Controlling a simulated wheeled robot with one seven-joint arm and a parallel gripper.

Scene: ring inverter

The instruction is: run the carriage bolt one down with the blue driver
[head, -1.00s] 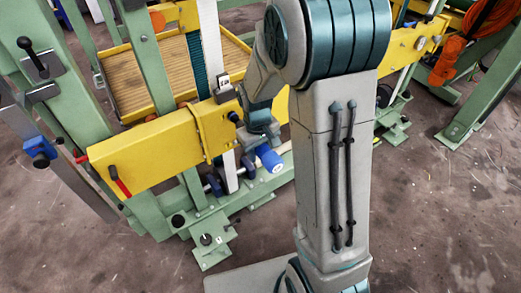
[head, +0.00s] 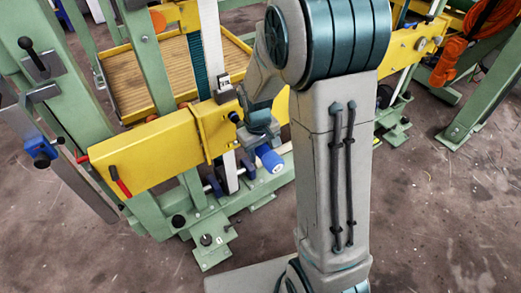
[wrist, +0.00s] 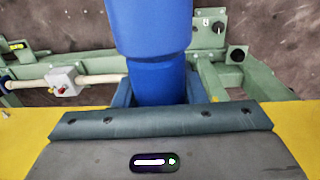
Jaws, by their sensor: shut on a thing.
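My gripper (head: 262,134) is beside the yellow carriage block on the beam. It is shut on the blue driver (head: 269,158), whose blue handle sticks out below and to the right of the jaws. In the wrist view the blue driver (wrist: 150,65) stands large between the blue-grey fingers of my gripper (wrist: 158,94). The driver's tip is hidden in both views. A small dark bolt-like knob (head: 234,117) shows on the yellow carriage block (head: 213,128), just left of my gripper. I cannot tell whether it is carriage bolt one, or whether the driver touches any bolt.
The yellow beam (head: 145,160) runs across, with a red handle (head: 118,181) at its left end. Green frame posts (head: 60,90) stand left and behind. A slatted wooden tray (head: 145,75) lies behind the beam. Open floor (head: 440,220) is at the right.

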